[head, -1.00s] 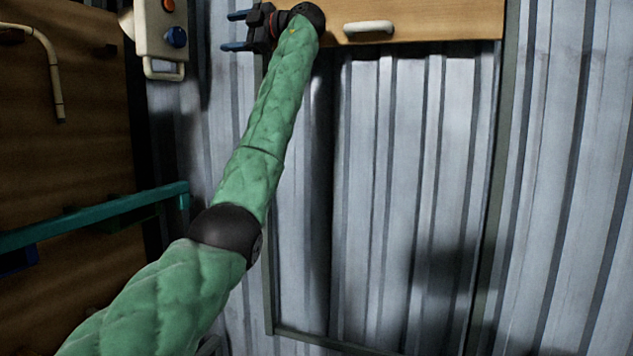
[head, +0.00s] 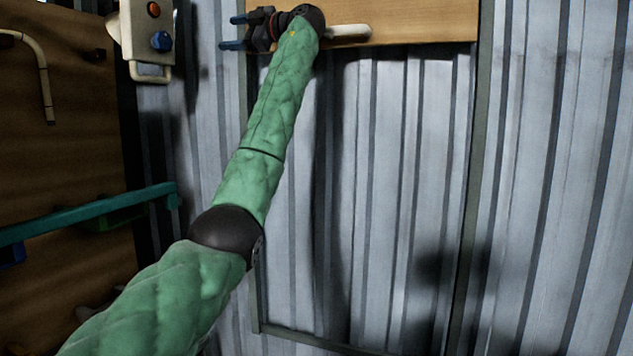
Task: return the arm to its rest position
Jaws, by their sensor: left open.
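My left arm, in a green quilted cover with a black elbow joint, crosses the head view from the bottom left to the top centre. My left gripper (head: 236,32) is at the top, its two dark blue fingers apart and pointing left. It is open, with nothing between the fingers. The gripper is in front of the corrugated wall, left of a wooden panel. My right gripper is not in view.
A wooden panel (head: 420,20) with a pale handle (head: 349,32) is behind my wrist. A control box (head: 147,35) with orange and blue knobs hangs left of the gripper. A teal rail (head: 90,213) juts out at left. Corrugated metal wall (head: 560,200) fills the right.

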